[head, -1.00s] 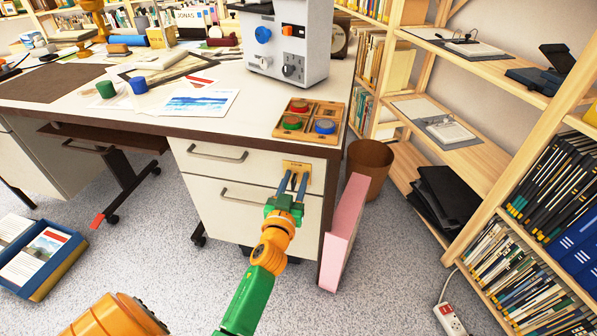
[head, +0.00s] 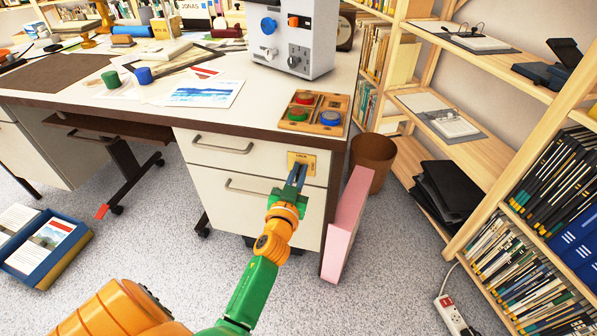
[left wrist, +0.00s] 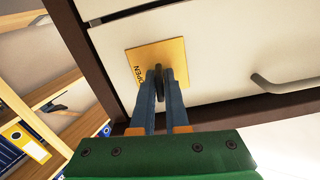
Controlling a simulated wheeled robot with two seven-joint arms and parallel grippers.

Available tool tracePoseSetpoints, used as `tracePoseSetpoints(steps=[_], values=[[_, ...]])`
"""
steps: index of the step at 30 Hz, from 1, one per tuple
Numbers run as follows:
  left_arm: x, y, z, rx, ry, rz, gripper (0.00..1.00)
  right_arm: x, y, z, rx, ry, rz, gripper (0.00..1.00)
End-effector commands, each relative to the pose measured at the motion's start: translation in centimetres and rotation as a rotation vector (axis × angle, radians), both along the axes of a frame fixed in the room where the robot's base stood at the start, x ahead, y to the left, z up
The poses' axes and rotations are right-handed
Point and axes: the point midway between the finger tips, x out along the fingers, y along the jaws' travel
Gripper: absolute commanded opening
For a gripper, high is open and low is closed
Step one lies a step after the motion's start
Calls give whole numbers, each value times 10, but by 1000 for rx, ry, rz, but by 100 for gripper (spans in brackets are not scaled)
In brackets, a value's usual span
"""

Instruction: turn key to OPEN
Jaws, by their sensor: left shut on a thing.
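A brass lock plate (head: 309,160) is on the upper drawer front of the white desk, near its right edge. In the left wrist view the plate (left wrist: 174,52) appears tilted, with the word OPEN readable on it, left of the fingers. My left gripper (head: 298,172) reaches up to the plate from below. Its blue fingers are shut on the dark key (left wrist: 159,82), which stands at the plate between the fingertips. The fingers hide part of the key, so its exact angle is hard to tell. My right gripper is not in view.
A pink panel (head: 346,225) leans by the desk's right side, with a brown bin (head: 372,158) behind it. Wooden shelves (head: 470,165) stand at the right. Drawer handles (head: 222,146) jut out left of the plate.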

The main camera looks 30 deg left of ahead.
Motion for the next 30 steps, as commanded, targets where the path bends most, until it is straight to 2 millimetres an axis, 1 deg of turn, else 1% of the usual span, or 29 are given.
tracePoseSetpoints(steps=[14, 30], values=[[0, -1, -1, 406, 155, 1, 0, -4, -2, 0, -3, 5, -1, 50], [1, -2, -2, 887, 334, 1, 0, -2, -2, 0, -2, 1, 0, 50]])
